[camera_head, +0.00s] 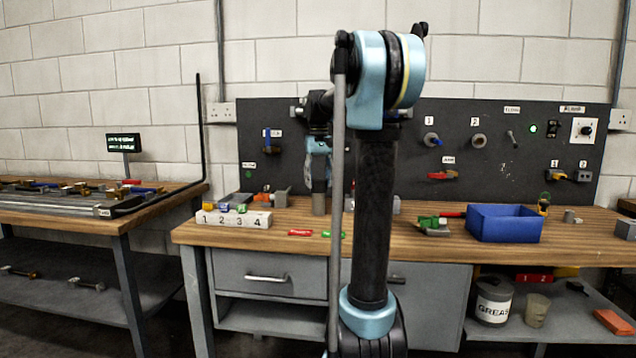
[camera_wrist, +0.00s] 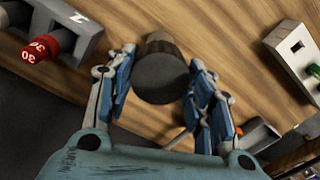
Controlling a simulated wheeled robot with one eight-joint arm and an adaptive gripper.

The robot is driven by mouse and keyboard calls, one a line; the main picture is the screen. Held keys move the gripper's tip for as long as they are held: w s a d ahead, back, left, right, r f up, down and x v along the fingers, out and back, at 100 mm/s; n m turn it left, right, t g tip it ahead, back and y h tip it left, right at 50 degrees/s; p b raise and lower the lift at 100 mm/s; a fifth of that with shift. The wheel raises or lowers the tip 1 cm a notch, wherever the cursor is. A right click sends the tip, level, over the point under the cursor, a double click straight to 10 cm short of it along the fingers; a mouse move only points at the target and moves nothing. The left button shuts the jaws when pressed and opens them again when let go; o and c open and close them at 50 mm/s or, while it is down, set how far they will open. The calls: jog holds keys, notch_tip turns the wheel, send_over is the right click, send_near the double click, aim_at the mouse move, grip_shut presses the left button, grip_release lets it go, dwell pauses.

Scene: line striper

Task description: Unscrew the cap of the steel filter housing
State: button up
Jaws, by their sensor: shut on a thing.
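The steel filter housing (camera_head: 319,203) is a grey upright cylinder on the wooden bench, directly below my gripper (camera_head: 319,172) in the head view. In the wrist view its dark round cap (camera_wrist: 161,80) faces the camera, and part of the housing's side (camera_wrist: 159,44) shows beyond it. My gripper (camera_wrist: 162,62) has a blue-padded finger on either side of the cap and is shut on it. A thin gap seems to show beside the fingers in this view, and the exact contact is hard to see. My arm hides part of the bench right of the housing.
A white numbered block (camera_head: 234,219) stands left on the bench, with red and green pieces (camera_head: 300,233) in front. A blue bin (camera_head: 504,223) stands right. A dark tool panel (camera_head: 470,140) rises behind. A grey holder with a red knob (camera_wrist: 40,48) lies near the left finger.

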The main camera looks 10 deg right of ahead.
jog(key=n, duration=0.4)
jog(key=shift+n, duration=0.3)
jog(key=n, duration=0.4)
jog(key=shift+n, duration=0.3)
jog(key=o, duration=1.2)
jog(key=shift+o, duration=0.2)
jog(key=shift+c, duration=0.6)
